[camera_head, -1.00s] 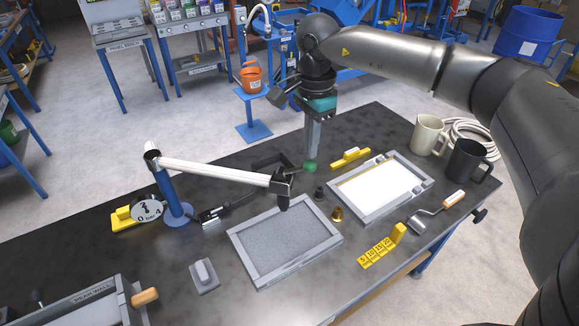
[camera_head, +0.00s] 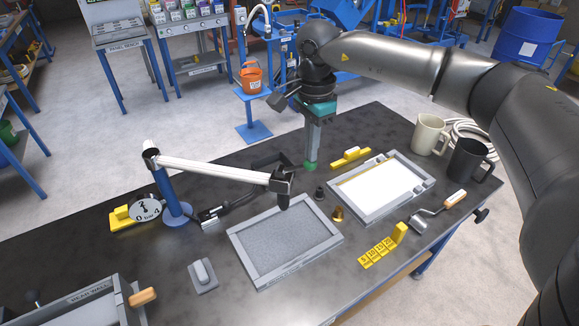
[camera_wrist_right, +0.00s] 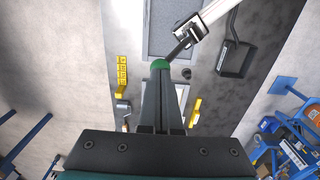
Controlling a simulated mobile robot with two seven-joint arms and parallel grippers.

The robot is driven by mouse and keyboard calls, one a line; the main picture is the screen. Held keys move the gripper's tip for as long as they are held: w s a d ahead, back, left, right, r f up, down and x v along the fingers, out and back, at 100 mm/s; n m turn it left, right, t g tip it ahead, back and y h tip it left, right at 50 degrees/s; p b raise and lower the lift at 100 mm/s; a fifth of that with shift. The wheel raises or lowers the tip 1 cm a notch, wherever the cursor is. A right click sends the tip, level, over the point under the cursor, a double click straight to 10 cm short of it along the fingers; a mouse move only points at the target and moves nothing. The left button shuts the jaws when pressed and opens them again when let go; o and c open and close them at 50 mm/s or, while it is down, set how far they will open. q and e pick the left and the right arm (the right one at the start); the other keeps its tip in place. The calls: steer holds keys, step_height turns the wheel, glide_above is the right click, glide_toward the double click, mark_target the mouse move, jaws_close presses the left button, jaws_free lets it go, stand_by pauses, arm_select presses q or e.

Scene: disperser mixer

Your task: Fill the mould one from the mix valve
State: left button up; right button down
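The mix valve head (camera_head: 281,184) hangs on the end of a white pipe arm (camera_head: 215,169) from a blue post, over the back edge of a grey-framed mould (camera_head: 285,243) with a speckled grey inside. A dark lever runs from the head to a green knob (camera_head: 310,167). My right gripper (camera_head: 312,158) points down at the knob with its fingers close together on it. In the right wrist view the green knob (camera_wrist_right: 160,63) sits at the fingertips. No label marks a mould as one. My left gripper is not in view.
A second framed tray (camera_head: 425,182) with a white inside lies to the right. A brass piece (camera_head: 337,214) stands between the trays.

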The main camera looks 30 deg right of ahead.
steer(key=shift+f+b, duration=0.95)
steer(key=shift+f, duration=0.55)
steer(key=shift+r, duration=0.25)
stand_by(3.3)
steer(key=shift+r+p, duration=0.5)
steer(key=shift+p, duration=0.1)
stand_by(2.4)
